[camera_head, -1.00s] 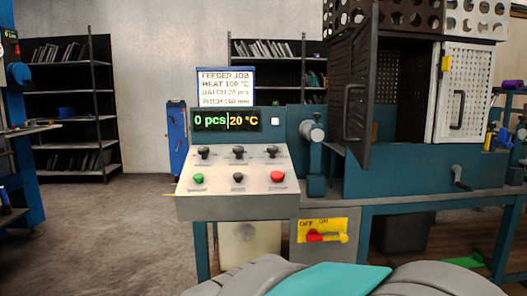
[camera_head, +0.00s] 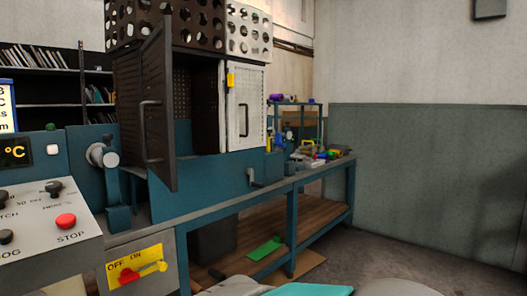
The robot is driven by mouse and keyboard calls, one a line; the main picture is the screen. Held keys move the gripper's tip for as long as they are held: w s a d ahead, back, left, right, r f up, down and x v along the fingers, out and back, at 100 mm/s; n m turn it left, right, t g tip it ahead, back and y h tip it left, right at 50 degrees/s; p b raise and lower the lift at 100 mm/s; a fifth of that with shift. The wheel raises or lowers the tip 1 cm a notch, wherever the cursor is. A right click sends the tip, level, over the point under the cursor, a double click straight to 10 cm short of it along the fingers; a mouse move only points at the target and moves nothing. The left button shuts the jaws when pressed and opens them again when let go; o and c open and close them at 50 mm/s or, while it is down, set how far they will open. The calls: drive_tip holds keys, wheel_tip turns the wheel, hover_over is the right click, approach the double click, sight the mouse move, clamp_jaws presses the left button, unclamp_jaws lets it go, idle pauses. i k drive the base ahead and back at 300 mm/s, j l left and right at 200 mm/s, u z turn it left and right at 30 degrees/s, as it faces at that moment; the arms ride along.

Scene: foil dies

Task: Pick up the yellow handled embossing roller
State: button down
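A yellow handled embossing roller cannot be made out for certain. At the far right end of the teal workbench (camera_head: 215,210) lies a cluster of small coloured items (camera_head: 318,155), with some yellow among them, too small to tell apart. A yellow and blue upright item (camera_head: 268,141) stands beside the white cabinet door. My gripper is not in view.
A dark cabinet door (camera_head: 158,110) stands open over the bench, beside a white perforated door (camera_head: 244,106). A control panel (camera_head: 50,220) is at the left. A green sheet (camera_head: 264,248) lies on the lower wooden shelf. Floor at the right is clear.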

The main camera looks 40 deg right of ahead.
sight(309, 153)
drive_tip(key=z, duration=1.7)
drive_tip(key=i+l+z, duration=0.15)
drive_tip(key=i, duration=0.15)
drive_tip(key=i+z, duration=0.15)
drive_tip(key=i, duration=0.15)
drive_tip(key=i+l, duration=0.2)
drive_tip(key=i, duration=0.5)
drive_tip(key=i+l+z, duration=0.15)
drive_tip(key=i, duration=0.55)
drive_tip(key=i+l, duration=0.1)
drive_tip(key=i, duration=0.6)
drive_tip(key=l+z, duration=0.05)
